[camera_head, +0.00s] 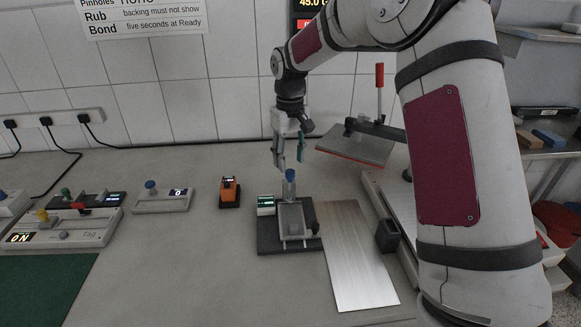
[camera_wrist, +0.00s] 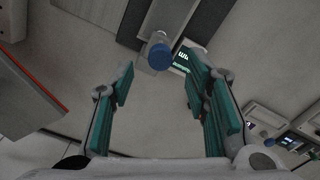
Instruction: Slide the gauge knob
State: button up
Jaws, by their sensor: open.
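A gauge (camera_head: 273,243) with a dark base stands on the bench in the middle of the head view. It carries a pale metal slide (camera_head: 291,216), a small lit display (camera_head: 266,205) and an upright blue-topped knob (camera_head: 290,175) at its back end. In the wrist view the blue knob (camera_wrist: 160,55) lies beyond the fingertips, roughly midway between them, with the lit display (camera_wrist: 182,62) beside it. My gripper (camera_head: 289,160) points down just above the knob. Its teal-padded fingers (camera_wrist: 157,80) are apart with nothing held between them.
A brushed metal sheet (camera_head: 355,255) lies right of the gauge, with a small black block (camera_head: 387,237) beyond it. A press with a raised plate (camera_head: 357,147) and red handle stands behind. An orange-black device (camera_head: 229,192) and another blue-knobbed unit (camera_head: 161,200) stand left.

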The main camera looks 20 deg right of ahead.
aim_at(290, 171)
jog(key=shift+f, duration=1.9)
jog(key=shift+c, duration=0.6)
grip_shut()
